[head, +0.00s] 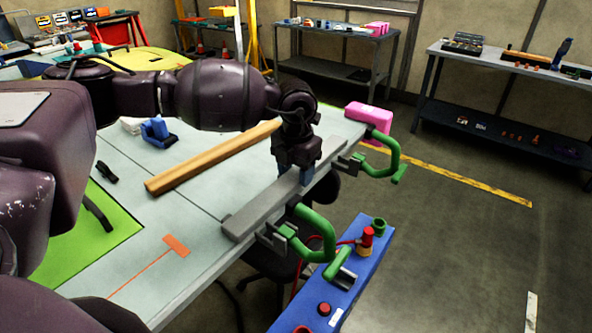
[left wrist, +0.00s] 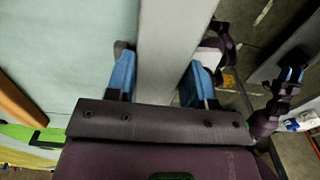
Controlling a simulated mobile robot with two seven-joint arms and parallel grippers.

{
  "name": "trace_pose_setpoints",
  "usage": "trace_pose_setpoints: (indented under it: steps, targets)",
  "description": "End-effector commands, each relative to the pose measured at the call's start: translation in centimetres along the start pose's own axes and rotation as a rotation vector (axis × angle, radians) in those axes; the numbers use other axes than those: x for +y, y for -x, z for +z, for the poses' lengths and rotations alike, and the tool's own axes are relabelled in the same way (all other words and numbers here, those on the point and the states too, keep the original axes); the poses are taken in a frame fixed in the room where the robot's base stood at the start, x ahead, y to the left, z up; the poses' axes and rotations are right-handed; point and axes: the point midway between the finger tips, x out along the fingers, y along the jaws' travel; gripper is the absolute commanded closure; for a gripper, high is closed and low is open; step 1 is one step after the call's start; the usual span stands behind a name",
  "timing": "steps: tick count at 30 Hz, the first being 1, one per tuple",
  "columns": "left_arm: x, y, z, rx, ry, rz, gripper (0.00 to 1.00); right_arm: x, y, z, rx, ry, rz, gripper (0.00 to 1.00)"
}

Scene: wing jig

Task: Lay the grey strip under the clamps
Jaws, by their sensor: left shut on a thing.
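The grey strip (head: 262,208) lies along the table's right edge, its length running beside the green clamps. My left gripper (head: 306,178) is shut on the strip near its middle, from above. In the left wrist view, the blue fingers (left wrist: 160,85) stand on either side of the strip (left wrist: 166,45). One green clamp (head: 322,232) is at the strip's near part and another green clamp (head: 390,158) is near its far end. I cannot tell whether the strip is under their pads. My right gripper (left wrist: 293,75) shows small in the left wrist view, its blue fingertips apart, empty.
A wooden bar (head: 210,158) lies on the table (head: 185,215) left of the strip. A pink block (head: 369,118) sits at the far corner. A blue bench (head: 345,285) with a red button stands beyond the table's right edge. An orange marker (head: 176,246) lies nearby.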

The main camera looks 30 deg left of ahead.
Motion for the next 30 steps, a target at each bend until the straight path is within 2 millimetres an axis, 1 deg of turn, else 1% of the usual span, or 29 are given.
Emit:
trace_pose_setpoints:
  steps: [3,6,7,9,12,25,28,30]
  targets:
    - [-0.03,-0.50,-0.03,0.002,0.000,-0.001,0.81,-0.02,-0.23,0.16,0.001,0.001,-0.001,0.57]
    - [-0.04,-0.55,-0.07,0.003,0.000,-0.001,0.81,0.00,-0.23,0.13,0.001,0.002,-0.001,0.57]
    - [-0.04,-0.61,-0.10,0.004,-0.001,-0.001,0.50,0.01,-0.22,0.12,0.001,0.003,-0.001,0.57]
    - [-0.03,-0.66,-0.13,0.005,-0.001,-0.001,0.39,0.01,-0.22,0.12,0.001,0.003,-0.001,0.57]
    - [0.04,-0.74,-0.15,0.006,0.000,0.001,0.26,0.01,-0.22,0.14,0.001,0.003,-0.001,0.57]
    - [0.38,-0.94,-0.22,0.011,0.006,0.007,0.26,0.12,0.09,0.48,-0.005,0.004,0.001,0.57]
    - [0.43,-0.61,-0.22,0.010,0.006,0.007,0.26,0.16,0.30,0.39,-0.007,0.003,0.001,0.57]
    - [0.45,-0.03,-0.20,0.009,0.007,0.008,0.26,0.20,0.52,0.05,-0.006,0.003,0.002,0.57]
